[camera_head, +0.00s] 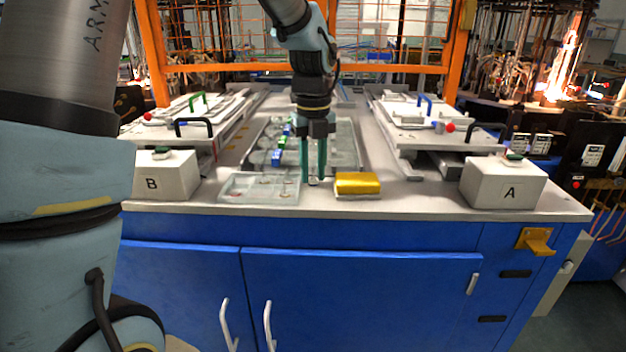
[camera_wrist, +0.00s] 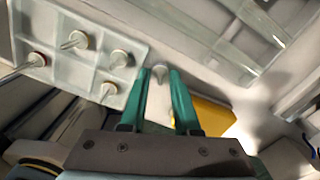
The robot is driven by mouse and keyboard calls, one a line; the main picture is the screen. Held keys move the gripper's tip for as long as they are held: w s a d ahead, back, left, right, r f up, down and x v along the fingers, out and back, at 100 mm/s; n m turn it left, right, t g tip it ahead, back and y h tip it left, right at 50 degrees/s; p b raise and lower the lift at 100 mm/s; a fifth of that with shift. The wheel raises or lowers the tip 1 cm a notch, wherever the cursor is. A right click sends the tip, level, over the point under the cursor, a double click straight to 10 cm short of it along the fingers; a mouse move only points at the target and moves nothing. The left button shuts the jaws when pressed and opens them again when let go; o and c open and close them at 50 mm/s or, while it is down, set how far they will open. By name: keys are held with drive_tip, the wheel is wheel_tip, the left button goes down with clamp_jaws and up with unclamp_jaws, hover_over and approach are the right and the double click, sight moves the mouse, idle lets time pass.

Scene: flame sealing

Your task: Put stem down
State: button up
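My gripper (camera_head: 313,180) points straight down over the table, between the clear tray and the yellow block. Its two green fingers stand a little apart. A small pale stem (camera_wrist: 159,72) with a rounded head shows between the fingertips in the wrist view. It nearly fills the gap, but I cannot tell whether the fingers touch it or whether it rests on the table. Several similar stems with copper-coloured rims, one of them a stem (camera_wrist: 75,41), sit in the clear tray (camera_head: 229,184), left of the gripper.
The yellow block (camera_head: 357,183) is close on the right. A long clear tray (camera_head: 346,153) with small blue and green items lies behind the gripper. White box B (camera_head: 151,185) and white box A (camera_head: 485,190) stand at the front corners. Bare table shows right of the yellow block.

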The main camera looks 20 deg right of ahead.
clamp_jaws()
idle(0.3)
